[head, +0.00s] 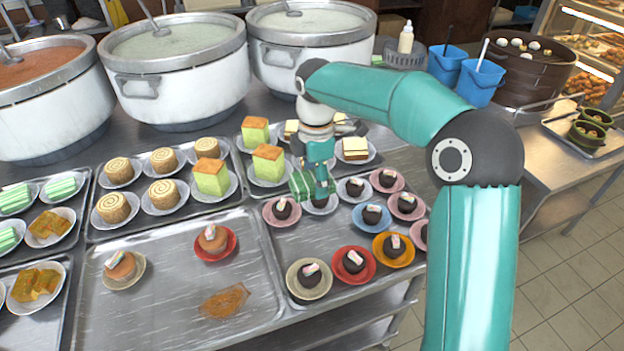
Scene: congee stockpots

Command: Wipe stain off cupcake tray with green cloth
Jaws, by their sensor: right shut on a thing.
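The cupcake tray (170,265) lies at the front of the table, with one cupcake (213,240) on a red saucer and another (121,267) on a beige saucer. A brown-orange stain (225,301) is on its bare metal, toward the front right. My right gripper (318,176) points down and is shut on the green striped cloth (302,186). It holds the cloth over the neighbouring tray of dark cakes, behind and right of the stain. I cannot tell whether the cloth touches the cakes below. My left gripper is not in view.
Several dark cakes (310,275) on coloured saucers fill the tray to the right. Swiss rolls (164,193) and green-yellow cakes (212,177) stand behind the cupcake tray. Large stockpots (180,85) line the back. Blue buckets (478,80) stand at the back right.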

